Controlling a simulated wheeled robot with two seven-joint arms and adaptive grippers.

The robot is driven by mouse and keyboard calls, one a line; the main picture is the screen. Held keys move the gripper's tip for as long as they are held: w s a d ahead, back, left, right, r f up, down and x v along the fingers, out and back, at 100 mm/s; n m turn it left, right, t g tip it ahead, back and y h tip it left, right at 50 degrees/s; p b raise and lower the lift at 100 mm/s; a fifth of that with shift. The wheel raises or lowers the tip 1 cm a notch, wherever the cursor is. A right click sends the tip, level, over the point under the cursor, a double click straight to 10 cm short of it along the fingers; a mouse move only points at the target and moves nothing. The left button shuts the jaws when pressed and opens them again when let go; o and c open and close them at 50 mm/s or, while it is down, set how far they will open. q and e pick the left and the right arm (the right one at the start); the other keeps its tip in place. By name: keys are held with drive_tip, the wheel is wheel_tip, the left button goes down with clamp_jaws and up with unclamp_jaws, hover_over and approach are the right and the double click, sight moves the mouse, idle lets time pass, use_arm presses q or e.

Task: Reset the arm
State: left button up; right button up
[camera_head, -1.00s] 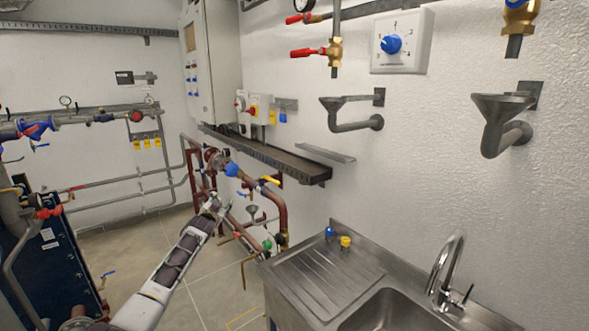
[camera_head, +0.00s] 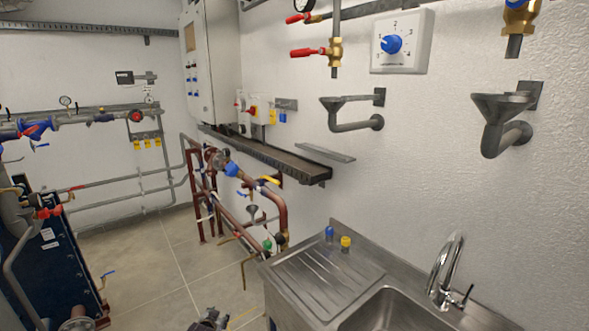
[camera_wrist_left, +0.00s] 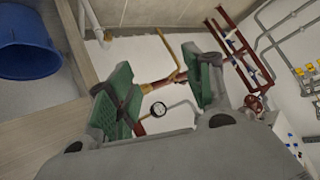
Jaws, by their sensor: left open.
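My left gripper (camera_head: 208,320) shows only in part at the bottom edge of the head view, low over the tiled floor and left of the sink unit. In the left wrist view the same gripper (camera_wrist_left: 160,70) has its two green-padded fingers spread apart. My right gripper is in neither view.
The steel sink unit (camera_head: 318,290) stands at the lower right. Red-brown pipework (camera_head: 282,215) with valves runs along the wall. A dark blue plate exchanger (camera_head: 62,275) is at the left. A blue bucket (camera_wrist_left: 28,58) shows in the left wrist view. Tiled floor (camera_head: 150,255) lies clear between.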

use_arm(q)
drive_tip(key=s+d+f+g, duration=0.1)
drive_tip(key=s+f+g, duration=0.1)
drive_tip(key=s+f, duration=1.2)
drive_tip(key=s+d+f+g, duration=0.1)
drive_tip(key=s+f+g, duration=0.2)
drive_tip(key=s+f, duration=1.1)
drive_tip(key=s+d+f+g, duration=0.1)
drive_tip(key=s+f+g, duration=0.1)
drive_tip(key=s, duration=1.8)
drive_tip(key=s+d+f+n+g, duration=0.1)
drive_tip(key=s+f+g, duration=0.1)
drive_tip(key=s, duration=1.7)
drive_tip(key=shift+s+d+f+h, duration=0.2)
drive_tip(key=shift+s+d+h, duration=0.05)
drive_tip(key=shift+s+h, duration=0.1)
drive_tip(key=shift+w, duration=0.1)
